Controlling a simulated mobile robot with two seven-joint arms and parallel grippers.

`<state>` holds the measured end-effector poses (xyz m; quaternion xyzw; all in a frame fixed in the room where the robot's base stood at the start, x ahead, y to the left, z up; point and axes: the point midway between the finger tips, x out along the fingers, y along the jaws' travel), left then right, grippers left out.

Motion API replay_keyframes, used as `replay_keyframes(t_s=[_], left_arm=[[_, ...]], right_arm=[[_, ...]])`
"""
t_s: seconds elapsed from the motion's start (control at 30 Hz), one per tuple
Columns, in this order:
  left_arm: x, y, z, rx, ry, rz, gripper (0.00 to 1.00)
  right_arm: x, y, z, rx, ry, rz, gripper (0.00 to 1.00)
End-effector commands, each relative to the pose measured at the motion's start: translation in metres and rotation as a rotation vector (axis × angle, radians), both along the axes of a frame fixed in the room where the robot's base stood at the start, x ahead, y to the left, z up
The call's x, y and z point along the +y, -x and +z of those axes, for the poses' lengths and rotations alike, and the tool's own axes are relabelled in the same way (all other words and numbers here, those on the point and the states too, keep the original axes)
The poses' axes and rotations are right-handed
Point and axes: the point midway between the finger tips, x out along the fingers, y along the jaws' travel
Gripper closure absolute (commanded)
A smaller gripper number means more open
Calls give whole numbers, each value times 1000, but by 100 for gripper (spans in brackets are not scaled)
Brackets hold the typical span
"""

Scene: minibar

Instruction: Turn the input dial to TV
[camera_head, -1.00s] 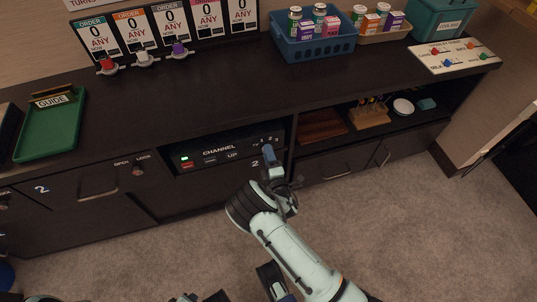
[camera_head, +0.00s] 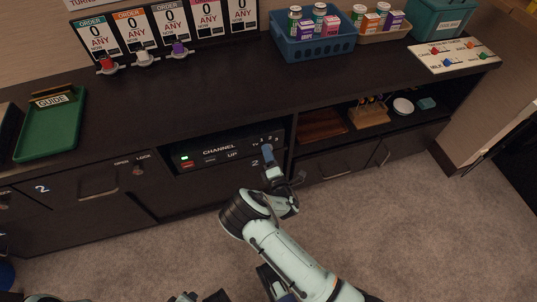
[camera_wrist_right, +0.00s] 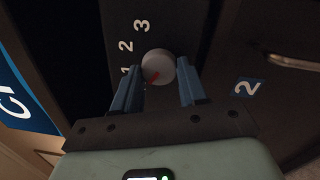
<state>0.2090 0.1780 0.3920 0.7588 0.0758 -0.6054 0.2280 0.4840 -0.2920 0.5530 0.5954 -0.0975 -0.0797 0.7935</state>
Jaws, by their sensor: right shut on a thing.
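The input dial (camera_wrist_right: 157,66) is a round grey knob with a red pointer mark on the dark channel panel (camera_head: 219,149). The printed 1, 2 and 3 run up its left side in the right wrist view; the TV label is hidden there. The red mark points to the lower left, below the 1. My right gripper (camera_head: 268,151) is at the panel's right end, its blue fingers (camera_wrist_right: 158,90) on either side of the dial and shut on it. In the head view the gripper covers most of the dial. I cannot make out my left gripper.
The panel sits in a recess under a dark counter (camera_head: 200,100). A divider (camera_head: 291,150) and an open shelf with a wooden block (camera_head: 369,115) are to the right. Carpet (camera_head: 400,220) in front is clear.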

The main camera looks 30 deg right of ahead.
Motion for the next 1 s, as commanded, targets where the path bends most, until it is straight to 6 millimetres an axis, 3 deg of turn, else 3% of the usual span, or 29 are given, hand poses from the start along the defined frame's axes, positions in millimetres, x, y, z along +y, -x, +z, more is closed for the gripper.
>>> replay_keyframes(t_s=[0.1, 0.13, 0.2, 0.57, 0.73, 1.0], left_arm=[[0, 0, 0, 0, 0, 0, 57], [0, 0, 0, 0, 0, 0, 57], [0, 0, 0, 0, 0, 0, 57], [0, 0, 2, -1, 0, -1, 57], [-4, -3, 13, -16, 5, -6, 57], [-14, 17, 25, 37, 30, -26, 57]], right_arm=[[-1, 1, -1, 3, 3, -3, 88], [-1, 1, -1, 3, 3, -3, 48], [-1, 1, -1, 2, 2, -3, 32], [1, 5, -1, 2, 0, -1, 32], [7, 30, -1, 5, 2, 0, 32], [22, 90, -5, 6, 3, -2, 32]])
